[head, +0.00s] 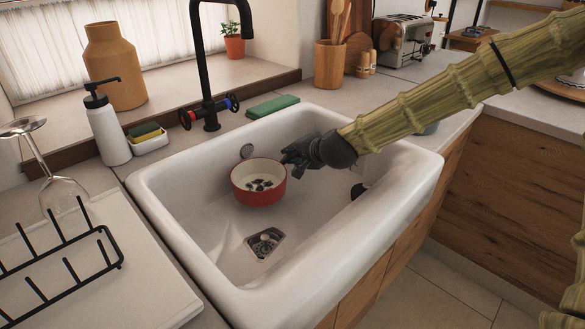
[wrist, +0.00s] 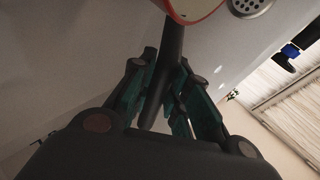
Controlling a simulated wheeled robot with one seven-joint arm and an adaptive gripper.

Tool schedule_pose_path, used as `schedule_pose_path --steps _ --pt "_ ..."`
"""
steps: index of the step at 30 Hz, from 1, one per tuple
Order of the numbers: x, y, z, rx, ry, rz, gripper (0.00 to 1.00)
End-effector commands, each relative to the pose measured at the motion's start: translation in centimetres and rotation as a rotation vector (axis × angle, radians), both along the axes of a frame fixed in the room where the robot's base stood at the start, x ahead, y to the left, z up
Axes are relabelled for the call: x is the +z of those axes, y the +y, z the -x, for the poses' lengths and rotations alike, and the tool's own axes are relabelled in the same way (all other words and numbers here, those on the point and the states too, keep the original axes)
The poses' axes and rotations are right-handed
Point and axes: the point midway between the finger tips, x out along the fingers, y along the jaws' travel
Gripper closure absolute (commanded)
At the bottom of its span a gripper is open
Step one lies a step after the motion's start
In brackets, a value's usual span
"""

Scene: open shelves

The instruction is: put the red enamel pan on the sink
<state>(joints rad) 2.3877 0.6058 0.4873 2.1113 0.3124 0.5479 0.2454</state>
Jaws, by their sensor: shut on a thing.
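The red enamel pan (head: 258,190) has a pale inside with several dark marks or bits in it. It is upright within the basin of the white sink (head: 152,205); I cannot tell whether its base touches the basin floor. My gripper (head: 290,155) is over the basin, just right of the pan. In the wrist view my gripper (wrist: 165,82) is shut on the pan's dark handle (wrist: 173,45), which runs between the fingers. The pan's red rim (wrist: 200,17) shows at the top of that view. In the head view the gripper mostly hides the handle.
A black faucet (head: 207,85) rises behind the basin. A drain (head: 264,243) lies in the basin floor in front of the pan. A soap bottle (head: 106,125), a wine glass (head: 55,185) and a black rack (head: 60,265) stand at the left. A toaster (head: 402,40) is at the back right.

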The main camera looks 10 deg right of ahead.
Motion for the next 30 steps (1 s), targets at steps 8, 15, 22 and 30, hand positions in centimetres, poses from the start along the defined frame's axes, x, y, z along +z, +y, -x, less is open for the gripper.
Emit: schedule_pose_path --steps 8,15,22,30 --pt "-2.1 0.0 0.0 0.0 0.002 -0.002 1.0" --pt "-4.2 0.0 0.0 -0.001 0.0 -0.002 1.0" --pt "-4.1 0.0 0.0 0.0 -0.001 -0.001 1.0" --pt "-4.4 0.0 0.0 -0.001 0.0 -0.001 0.61"
